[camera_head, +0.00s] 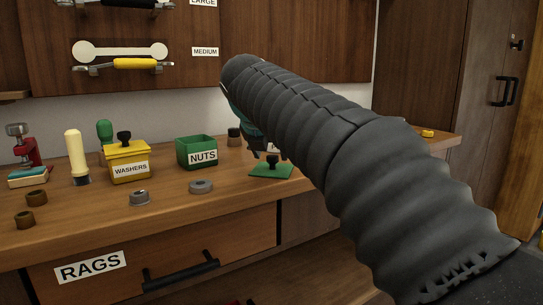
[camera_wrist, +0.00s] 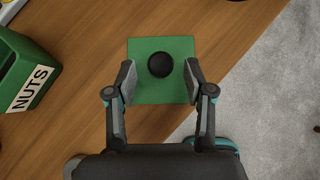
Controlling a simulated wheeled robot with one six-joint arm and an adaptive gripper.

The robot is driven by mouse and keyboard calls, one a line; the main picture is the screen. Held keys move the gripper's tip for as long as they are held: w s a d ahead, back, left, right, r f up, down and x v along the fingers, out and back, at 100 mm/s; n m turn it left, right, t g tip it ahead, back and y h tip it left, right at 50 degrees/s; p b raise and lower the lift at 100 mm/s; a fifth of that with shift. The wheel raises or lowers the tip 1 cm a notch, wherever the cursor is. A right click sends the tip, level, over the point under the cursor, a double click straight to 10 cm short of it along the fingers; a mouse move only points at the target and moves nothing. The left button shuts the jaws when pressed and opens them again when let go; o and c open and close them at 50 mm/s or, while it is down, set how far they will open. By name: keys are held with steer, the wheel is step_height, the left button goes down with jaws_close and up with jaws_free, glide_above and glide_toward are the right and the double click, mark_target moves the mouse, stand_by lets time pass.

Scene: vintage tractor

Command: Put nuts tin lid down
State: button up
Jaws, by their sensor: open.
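The nuts tin (camera_head: 197,152) is a green box with a NUTS label, open at the top, on the wooden bench. It also shows at the left of the wrist view (camera_wrist: 26,78). Its lid (camera_head: 271,171) is a flat green square with a black knob, lying on the bench to the right of the tin, knob up. In the wrist view, the lid (camera_wrist: 148,91) lies below my gripper (camera_wrist: 160,80). The two fingers are apart, one on each side of the black knob (camera_wrist: 160,64), not touching it. In the head view my arm hides most of my gripper.
A yellow washers tin (camera_head: 128,163) with its lid on stands left of the nuts tin. A grey ring (camera_head: 201,186) and a hex nut (camera_head: 139,198) lie in front. The bench (camera_wrist: 235,45) ends close to the lid's right side, with grey floor beyond.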

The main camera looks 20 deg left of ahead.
steer(key=p+v, duration=0.1)
steer(key=v, duration=0.8)
steer(key=shift+r, duration=0.1)
steer(key=s+d+f+m+g, duration=0.1)
steer(key=s+d+f+m, duration=0.1)
steer(key=d+f+m, duration=0.35)
steer(key=s+d+f+m+h, duration=0.1)
steer(key=s+d+f+m, duration=0.1)
steer(key=d+m, duration=0.6)
steer(key=s+d+f+m+g, duration=0.15)
steer(key=d+f+m, duration=0.25)
steer(key=d, duration=0.6)
steer(key=s+d+f+m, duration=0.6)
steer(key=s+f+m, duration=0.2)
steer(key=f+m, duration=0.1)
steer(key=s+d+f+m, duration=0.6)
steer(key=s+f+m, duration=0.2)
steer(key=f+m, duration=0.2)
steer(key=shift+d+f+g, duration=0.15)
steer(key=shift+g, duration=0.3)
steer(key=shift+m, duration=0.25)
